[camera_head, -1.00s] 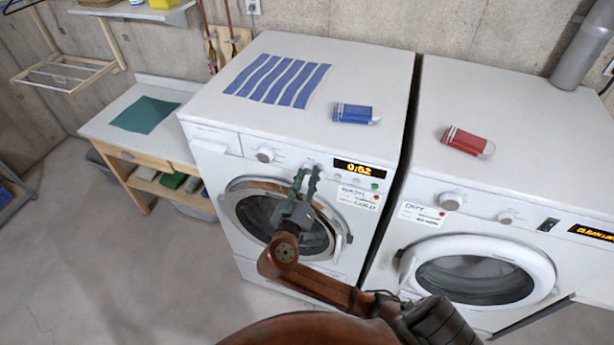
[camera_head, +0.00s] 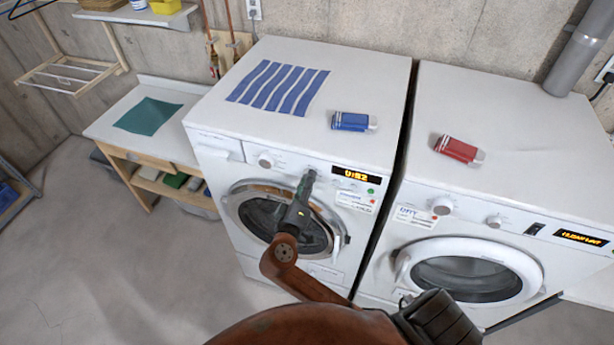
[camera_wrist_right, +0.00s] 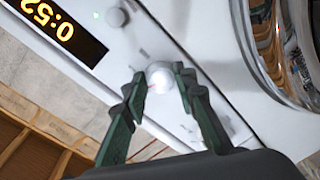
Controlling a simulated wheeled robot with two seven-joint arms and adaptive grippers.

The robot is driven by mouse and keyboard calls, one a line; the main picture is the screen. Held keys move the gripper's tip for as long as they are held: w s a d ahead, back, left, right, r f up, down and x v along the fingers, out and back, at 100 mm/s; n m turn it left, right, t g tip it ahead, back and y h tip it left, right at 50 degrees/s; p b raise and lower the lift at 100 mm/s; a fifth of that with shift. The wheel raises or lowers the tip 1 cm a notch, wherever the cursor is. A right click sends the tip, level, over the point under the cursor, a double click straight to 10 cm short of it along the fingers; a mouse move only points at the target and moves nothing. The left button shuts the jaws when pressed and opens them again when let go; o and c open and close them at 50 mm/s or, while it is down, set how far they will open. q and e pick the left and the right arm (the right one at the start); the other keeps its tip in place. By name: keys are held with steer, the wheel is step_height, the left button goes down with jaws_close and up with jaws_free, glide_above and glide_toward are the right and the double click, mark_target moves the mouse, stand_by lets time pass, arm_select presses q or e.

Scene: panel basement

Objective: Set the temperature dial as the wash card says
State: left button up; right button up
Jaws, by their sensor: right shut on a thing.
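My right gripper (camera_head: 309,176) reaches the control panel of the left machine, the washer (camera_head: 215,168). In the wrist view its two green fingers (camera_wrist_right: 157,84) are shut on a small round white dial (camera_wrist_right: 159,76), one on each side. A short red mark shows on the dial near the left finger. In the head view the fingers hide this dial. The wash card (camera_head: 356,200) is on the washer front below the display (camera_head: 356,175); its small writing is too blurred to read. My left gripper is not in view.
Another washer knob (camera_head: 266,160) sits left of the gripper. The round washer door (camera_head: 250,215) is behind my arm. The dryer (camera_head: 515,120) stands to the right with its own card (camera_head: 418,215). Blue (camera_head: 350,121) and red (camera_head: 457,149) packs lie on top.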

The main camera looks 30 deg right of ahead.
steer(key=shift+r+n+p, duration=0.1)
steer(key=shift+n+p, duration=1.4)
steer(key=shift+n, duration=0.2)
steer(key=o, duration=1.2)
steer(key=shift+c, duration=0.2)
steer(key=v, duration=1.2)
steer(key=shift+w+a, duration=0.1)
